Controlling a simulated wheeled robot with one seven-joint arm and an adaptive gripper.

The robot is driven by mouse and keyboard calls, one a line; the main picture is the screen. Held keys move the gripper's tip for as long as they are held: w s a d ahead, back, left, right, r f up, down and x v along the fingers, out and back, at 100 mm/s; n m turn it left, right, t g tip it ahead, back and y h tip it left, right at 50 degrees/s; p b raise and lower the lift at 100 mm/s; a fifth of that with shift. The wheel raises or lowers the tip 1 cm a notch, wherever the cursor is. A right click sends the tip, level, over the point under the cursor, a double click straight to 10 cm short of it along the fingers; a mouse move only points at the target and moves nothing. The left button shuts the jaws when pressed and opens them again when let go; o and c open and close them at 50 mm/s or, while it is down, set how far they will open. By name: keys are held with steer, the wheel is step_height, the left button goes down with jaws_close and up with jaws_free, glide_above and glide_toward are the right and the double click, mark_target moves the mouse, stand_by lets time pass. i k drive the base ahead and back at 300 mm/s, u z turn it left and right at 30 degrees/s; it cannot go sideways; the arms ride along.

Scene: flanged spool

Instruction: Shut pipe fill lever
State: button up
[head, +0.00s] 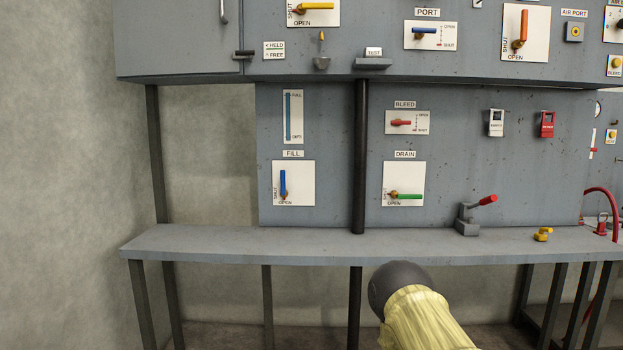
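The fill lever (283,182) is a blue handle on a brass-coloured pivot. It is mounted on a white plate (304,183) under a FILL label (293,154), on the lower left of the grey panel. The handle points straight up from its pivot, alongside the word SHUT on the plate's left side. The word OPEN runs along the plate's bottom. My gripper is not in view; only a part of my arm with a pale yellow sleeve and dark rounded end shows at bottom centre, below the shelf and apart from the lever.
A green drain lever (409,196) lies horizontal along OPEN to the right. A dark vertical post (360,155) stands between the two plates. The grey shelf (230,242) juts out below, bare at left; a red-handled clamp (468,219) stands on its right. An overhanging cabinet (180,40) is above.

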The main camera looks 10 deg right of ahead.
mark_target(283, 193)
steer(key=z, duration=1.4)
steer(key=i, duration=1.35)
steer(key=u, duration=2.15)
